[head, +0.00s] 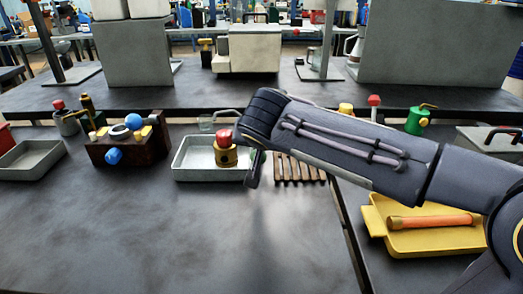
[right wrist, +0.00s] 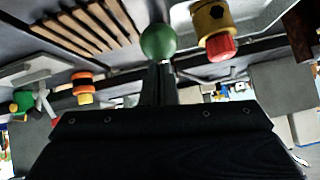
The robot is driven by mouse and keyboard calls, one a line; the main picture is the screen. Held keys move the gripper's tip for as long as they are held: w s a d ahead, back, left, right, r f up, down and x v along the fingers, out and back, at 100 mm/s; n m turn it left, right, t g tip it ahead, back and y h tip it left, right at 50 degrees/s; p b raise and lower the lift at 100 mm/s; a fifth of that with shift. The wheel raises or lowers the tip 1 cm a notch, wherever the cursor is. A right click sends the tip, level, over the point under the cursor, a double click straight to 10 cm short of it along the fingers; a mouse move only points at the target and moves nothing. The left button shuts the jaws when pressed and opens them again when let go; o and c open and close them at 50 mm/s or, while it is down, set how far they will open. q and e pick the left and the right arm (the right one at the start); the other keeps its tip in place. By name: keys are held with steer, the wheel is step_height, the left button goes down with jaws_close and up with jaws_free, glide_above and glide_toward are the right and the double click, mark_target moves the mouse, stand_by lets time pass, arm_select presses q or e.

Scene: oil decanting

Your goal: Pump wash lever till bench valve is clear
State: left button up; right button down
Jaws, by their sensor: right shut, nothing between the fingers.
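A brass valve with a red cap (head: 226,150) stands upright in a pale tray (head: 185,177). It also shows inverted in the right wrist view (right wrist: 212,28). A green ball (right wrist: 158,43), possibly a lever's knob, is right at my right fingertips in the wrist view; I cannot tell whether they touch it. My right gripper (head: 252,182) is shut and empty, pointing down just right of the valve in the head view. The wash lever is not clearly identifiable, and the arm hides part of the bench behind it. My left gripper is out of view.
A slatted wooden rack (head: 300,170) lies right of the pale tray. A brown block with blue knobs (head: 130,150) stands left. A yellow tray (head: 425,240) holds an orange roller. A green can (head: 418,120) stands behind. The front left bench is clear.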

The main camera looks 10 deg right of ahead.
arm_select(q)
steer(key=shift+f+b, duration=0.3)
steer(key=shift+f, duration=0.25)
arm_select(e)
steer(key=shift+s+a+f, duration=0.15)
steer(key=shift+f, duration=0.35)
steer(key=r+p, duration=0.1)
steer(key=w+d+r+p, duration=0.1)
steer(key=r, duration=0.1)
steer(key=r+p, duration=0.1)
steer(key=r, duration=0.1)
steer(key=shift+w+d+r+p, duration=0.2)
steer(key=shift+w+p, duration=0.1)
steer(key=shift+p, duration=0.1)
steer(key=shift+s+a+r+b, duration=0.15)
steer(key=shift+s+a+b, duration=0.3)
steer(key=shift+s, duration=0.35)
arm_select(q)
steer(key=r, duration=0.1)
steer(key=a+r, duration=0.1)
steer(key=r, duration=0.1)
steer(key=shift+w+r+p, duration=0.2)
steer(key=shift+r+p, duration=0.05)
steer(key=shift+p, duration=0.05)
arm_select(e)
steer(key=v, duration=0.7)
steer(key=shift+s, duration=0.5)
steer(key=shift+d+r, duration=0.1)
steer(key=shift+d, duration=0.05)
